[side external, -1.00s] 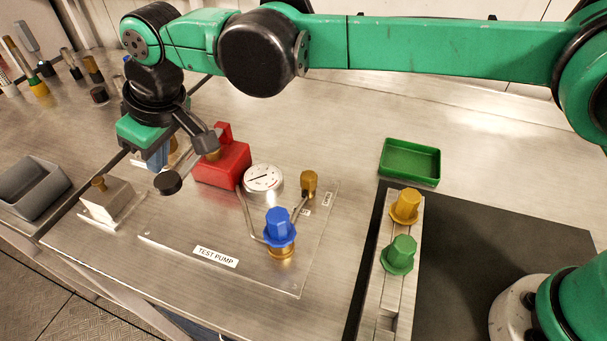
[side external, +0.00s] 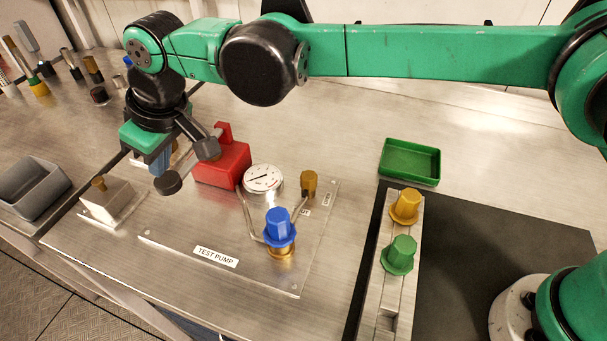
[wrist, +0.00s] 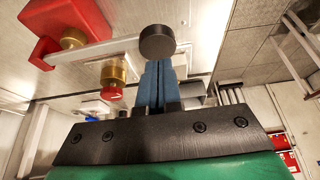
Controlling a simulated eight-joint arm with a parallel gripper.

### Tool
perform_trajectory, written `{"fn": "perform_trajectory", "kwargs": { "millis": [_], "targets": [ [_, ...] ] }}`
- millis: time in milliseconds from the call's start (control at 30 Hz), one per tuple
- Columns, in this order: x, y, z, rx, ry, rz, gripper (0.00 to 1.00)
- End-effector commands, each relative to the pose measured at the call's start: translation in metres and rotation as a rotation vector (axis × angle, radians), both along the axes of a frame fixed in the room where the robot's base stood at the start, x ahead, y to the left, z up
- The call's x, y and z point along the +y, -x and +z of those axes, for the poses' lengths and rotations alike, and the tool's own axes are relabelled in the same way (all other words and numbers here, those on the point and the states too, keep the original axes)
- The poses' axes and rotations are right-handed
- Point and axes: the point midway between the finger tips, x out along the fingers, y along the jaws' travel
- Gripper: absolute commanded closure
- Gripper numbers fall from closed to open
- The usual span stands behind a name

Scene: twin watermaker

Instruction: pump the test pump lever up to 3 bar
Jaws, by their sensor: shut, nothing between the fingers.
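The red test pump (side external: 222,164) stands on the steel plate labelled TEST PUMP. Its lever ends in a round black knob (side external: 168,184), and in the wrist view the pale lever bar (wrist: 95,51) runs from the red body to the knob (wrist: 157,42). My gripper (side external: 160,170) is over the knob end. Its blue fingers (wrist: 158,64) are shut together with nothing between them, tips right by the knob; I cannot tell whether they touch it. The round white gauge (side external: 263,178) is beside the pump; its dark needle is too small to read.
A blue-capped valve (side external: 280,230) and a brass fitting (side external: 309,184) stand on the plate. A metal block with a brass knob (side external: 106,199) and grey bins (side external: 35,188) are left. A green tray (side external: 410,161) and a rack with yellow and green caps (side external: 399,254) are right.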

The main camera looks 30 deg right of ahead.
Motion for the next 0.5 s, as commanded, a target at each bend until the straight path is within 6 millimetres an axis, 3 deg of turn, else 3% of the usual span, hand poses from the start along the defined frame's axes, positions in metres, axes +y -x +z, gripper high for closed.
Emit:
{"fn": "perform_trajectory", "kwargs": {
  "millis": [500],
  "targets": [
    [0.000, 0.000, -0.026, 0.000, 0.000, 0.000, 1.00]
  ]
}}
